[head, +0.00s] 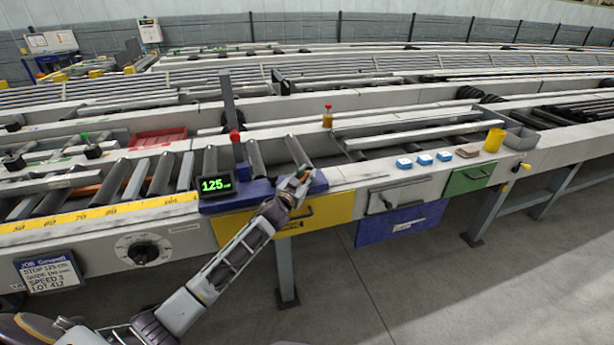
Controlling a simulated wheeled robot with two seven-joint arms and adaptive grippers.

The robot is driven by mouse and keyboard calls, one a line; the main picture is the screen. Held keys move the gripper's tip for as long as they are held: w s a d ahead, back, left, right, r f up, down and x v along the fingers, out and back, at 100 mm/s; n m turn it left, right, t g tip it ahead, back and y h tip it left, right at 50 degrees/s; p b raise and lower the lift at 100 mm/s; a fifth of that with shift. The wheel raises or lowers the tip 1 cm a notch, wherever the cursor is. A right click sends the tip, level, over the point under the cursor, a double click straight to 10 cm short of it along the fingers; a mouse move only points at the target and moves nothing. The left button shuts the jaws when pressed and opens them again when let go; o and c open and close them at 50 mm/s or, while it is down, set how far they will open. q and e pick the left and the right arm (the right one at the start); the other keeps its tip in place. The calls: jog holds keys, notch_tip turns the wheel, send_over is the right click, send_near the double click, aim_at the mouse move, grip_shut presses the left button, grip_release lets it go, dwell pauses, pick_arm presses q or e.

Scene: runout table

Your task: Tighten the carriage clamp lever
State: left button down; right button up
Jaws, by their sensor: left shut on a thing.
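The blue carriage (225,203) sits across the front rail of the runout table, just right of the yellow scale. A green-lit display reading 125 (216,185) is on its left end. My left gripper (299,178) is at the carriage's right end, shut on a small part there that I take to be the clamp lever. The fingers hide most of that part, so its angle cannot be told. A red knob (235,136) stands upright behind the carriage's middle, apart from the gripper. My right gripper is out of view.
A yellow drawer front (325,210) lies below the gripper. Right along the table are blue-and-white blocks (424,159), a yellow cup (494,140) and a grey bin (521,136). A black dial (143,251) and job sign (50,271) are at front left.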

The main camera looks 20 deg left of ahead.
pick_arm(q)
jog(key=shift+a+r, duration=0.15)
jog(key=shift+r, duration=0.05)
jog(key=c, duration=1.5)
grip_release()
jog(key=shift+w, duration=0.1)
jog(key=shift+f, duration=0.1)
jog(key=shift+s+f, duration=0.1)
jog(key=shift+s, duration=0.15)
jog(key=shift+s, duration=0.7)
jog(key=shift+s+a, duration=0.2)
jog(key=shift+s, duration=2.35)
jog(key=shift+s+a, duration=0.15)
jog(key=shift+s, duration=2.35)
